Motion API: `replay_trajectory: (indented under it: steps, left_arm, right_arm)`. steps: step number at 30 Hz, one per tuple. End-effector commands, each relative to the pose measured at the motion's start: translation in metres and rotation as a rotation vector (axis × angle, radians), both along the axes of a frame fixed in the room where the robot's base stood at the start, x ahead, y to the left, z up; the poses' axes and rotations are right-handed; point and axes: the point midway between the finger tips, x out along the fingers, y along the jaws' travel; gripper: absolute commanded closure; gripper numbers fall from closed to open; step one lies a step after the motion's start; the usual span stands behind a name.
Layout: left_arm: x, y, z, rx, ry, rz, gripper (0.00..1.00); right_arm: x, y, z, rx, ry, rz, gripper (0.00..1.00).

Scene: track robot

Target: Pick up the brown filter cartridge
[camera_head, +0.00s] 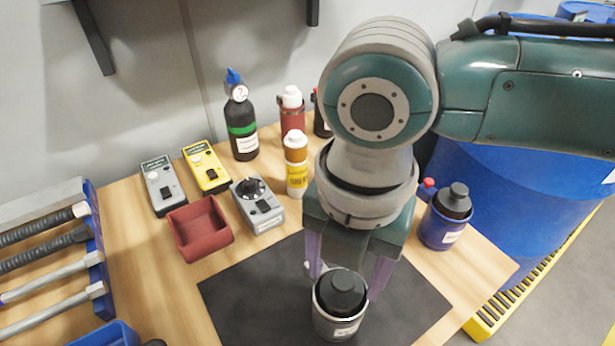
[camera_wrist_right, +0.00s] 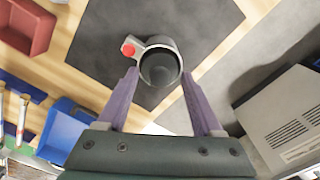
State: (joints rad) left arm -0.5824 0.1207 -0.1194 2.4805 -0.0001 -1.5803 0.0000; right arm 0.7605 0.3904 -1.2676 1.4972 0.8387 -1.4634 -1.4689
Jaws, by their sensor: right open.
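A short canister (camera_head: 338,322) with a black domed top, a metallic rim and a white label stands upright on the black mat (camera_head: 260,285). Its body is dark grey to brownish, and I cannot tell for sure that it is the brown filter cartridge. In the right wrist view the canister (camera_wrist_right: 160,68) shows its dark top, a pale ring and a side lug with a red knob. My right gripper (camera_head: 345,280) is open, its purple fingers (camera_wrist_right: 160,77) pointing down at either side of the canister; contact is unclear. My left gripper is out of view.
A similar blue canister (camera_head: 440,232) stands right of the mat. Behind are a yellow-brown bottle (camera_head: 297,178), a black bottle (camera_head: 241,125), a red bottle (camera_head: 292,118), meters (camera_head: 205,165) and a red bin (camera_head: 200,228). A tool rack (camera_head: 92,240) stands left, a blue barrel (camera_head: 525,205) right.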

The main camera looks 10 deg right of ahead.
Motion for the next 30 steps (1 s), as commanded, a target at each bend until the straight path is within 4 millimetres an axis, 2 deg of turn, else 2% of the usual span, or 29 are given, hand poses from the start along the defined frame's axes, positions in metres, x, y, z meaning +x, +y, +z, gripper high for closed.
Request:
replay_trajectory:
  steps: [5, 23, 30]
  left_arm:
    - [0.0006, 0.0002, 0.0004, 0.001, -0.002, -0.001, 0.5]
    - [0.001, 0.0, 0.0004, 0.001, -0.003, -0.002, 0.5]
    - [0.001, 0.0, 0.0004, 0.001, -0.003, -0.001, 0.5]
  right_arm:
    - [-0.0001, 0.0, 0.0, 0.0, 0.0, 0.0, 0.32]
    - [-0.0001, -0.0003, 0.0002, -0.001, 0.001, 0.0, 1.0]
    - [-0.0001, -0.0003, 0.0003, -0.001, 0.001, 0.0, 1.0]
